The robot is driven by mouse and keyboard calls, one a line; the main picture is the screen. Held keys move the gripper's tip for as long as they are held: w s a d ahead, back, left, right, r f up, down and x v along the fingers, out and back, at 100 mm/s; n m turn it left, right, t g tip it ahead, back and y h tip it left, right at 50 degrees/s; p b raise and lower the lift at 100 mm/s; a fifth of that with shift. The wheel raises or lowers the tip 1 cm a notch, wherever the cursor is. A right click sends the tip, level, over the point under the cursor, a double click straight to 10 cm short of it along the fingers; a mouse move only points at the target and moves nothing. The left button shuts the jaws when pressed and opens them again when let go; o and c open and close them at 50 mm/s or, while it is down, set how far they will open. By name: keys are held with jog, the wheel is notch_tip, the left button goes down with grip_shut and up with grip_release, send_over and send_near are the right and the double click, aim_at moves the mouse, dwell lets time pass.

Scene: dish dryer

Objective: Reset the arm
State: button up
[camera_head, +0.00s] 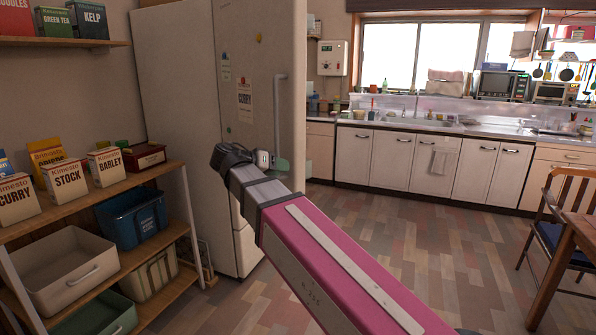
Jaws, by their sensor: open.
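My arm, with a magenta link and a grey section, rises from the lower right to a dark joint near the middle of the view. It ends in front of the fridge (185,80). A small grey and pale green piece shows just right of the dark joint, by the lower end of the fridge handle. I cannot tell whether it is part of my arm. I cannot make out any gripper fingers, and nothing is seen held.
A wooden shelf (95,204) with boxes and bins stands at the left, close to the arm. A kitchen counter (455,126) runs along the back. A chair (555,225) and table (585,235) are at the right. The floor (420,230) between is clear.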

jog(key=d+f+n+g+y, duration=0.1)
jog(key=d+f+y, duration=0.1)
jog(key=d+f, duration=0.45)
jog(key=w+d+f+n+g+y, duration=0.1)
jog(key=d+f+n+g, duration=0.15)
jog(key=f, duration=0.75)
jog(key=d+f+n+g+y, duration=0.1)
jog(key=d+f+y, duration=0.1)
jog(key=d+f, duration=0.5)
jog(key=s+d+f+g+y, duration=0.1)
jog(key=s+d+f+y, duration=0.2)
jog(key=f, duration=0.6)
jog(key=s+d+f+g+y, duration=0.2)
jog(key=s+d+f, duration=0.3)
jog(key=f, duration=0.5)
jog(key=shift+s+d+f+y, duration=0.2)
jog(key=shift+s+d+y, duration=0.15)
jog(key=shift+d+y, duration=0.4)
jog(key=shift+a+n, duration=0.1)
jog(key=shift+n, duration=0.15)
